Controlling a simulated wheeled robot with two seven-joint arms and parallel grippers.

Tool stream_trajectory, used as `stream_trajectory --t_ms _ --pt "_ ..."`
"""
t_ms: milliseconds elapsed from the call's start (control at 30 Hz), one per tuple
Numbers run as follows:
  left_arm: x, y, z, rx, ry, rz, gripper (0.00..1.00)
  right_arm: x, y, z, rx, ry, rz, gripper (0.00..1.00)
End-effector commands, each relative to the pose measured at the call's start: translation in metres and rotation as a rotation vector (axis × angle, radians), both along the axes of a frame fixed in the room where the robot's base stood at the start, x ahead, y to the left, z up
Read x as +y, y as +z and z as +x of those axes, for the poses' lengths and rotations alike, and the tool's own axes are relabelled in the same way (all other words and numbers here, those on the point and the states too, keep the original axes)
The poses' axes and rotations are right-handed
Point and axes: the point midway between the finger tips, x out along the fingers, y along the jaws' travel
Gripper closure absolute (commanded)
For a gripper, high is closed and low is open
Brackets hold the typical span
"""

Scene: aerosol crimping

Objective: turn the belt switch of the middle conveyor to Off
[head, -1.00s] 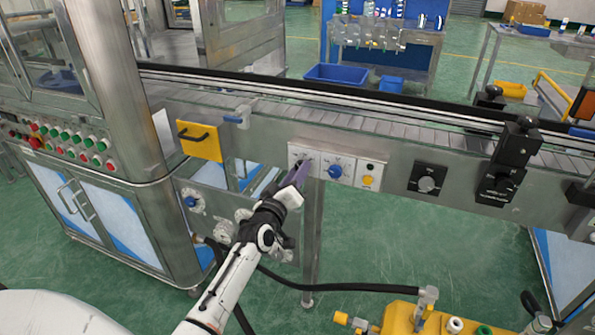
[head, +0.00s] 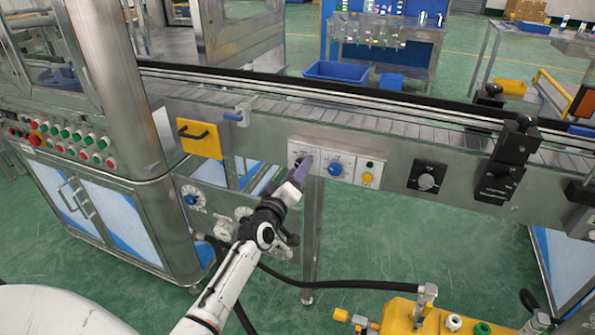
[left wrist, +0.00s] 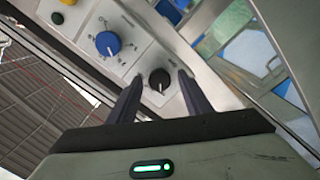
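A pale control panel (head: 320,174) is mounted on the side of the conveyor. At its left end is a black knob, mostly hidden by my fingers in the head view; it shows clearly in the left wrist view (left wrist: 159,79), with a white pointer mark. My left gripper (head: 304,165) is at this knob. In the left wrist view my left gripper (left wrist: 160,80) has its fingers apart, one on each side of the black knob, with visible gaps. Whether the fingertips reach the knob's depth is hard to tell. My right gripper is not in view.
Beside the black knob are a blue knob (head: 335,170) and a yellow knob (head: 367,178). A black dial (head: 426,180) sits further right. A yellow handled plate (head: 199,140) is to the left. A yellow machine part (head: 400,318) with a black hose stands low in front.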

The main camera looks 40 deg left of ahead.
Motion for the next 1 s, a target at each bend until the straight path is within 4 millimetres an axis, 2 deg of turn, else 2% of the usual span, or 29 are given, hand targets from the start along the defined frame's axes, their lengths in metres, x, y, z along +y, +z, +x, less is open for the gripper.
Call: stream_trajectory --t_ms 367,467,800,1000 --pt "-0.001 0.001 -0.005 -0.001 0.000 0.003 0.54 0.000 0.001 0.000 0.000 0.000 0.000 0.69" --pt "-0.004 0.001 -0.019 0.000 0.001 0.003 0.54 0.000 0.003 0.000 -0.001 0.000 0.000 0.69" --pt "-0.019 0.000 -0.081 0.001 0.001 0.002 0.54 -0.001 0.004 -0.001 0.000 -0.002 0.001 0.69" --pt "-0.024 0.001 -0.099 -0.001 0.000 0.001 0.54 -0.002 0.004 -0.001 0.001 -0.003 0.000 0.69"
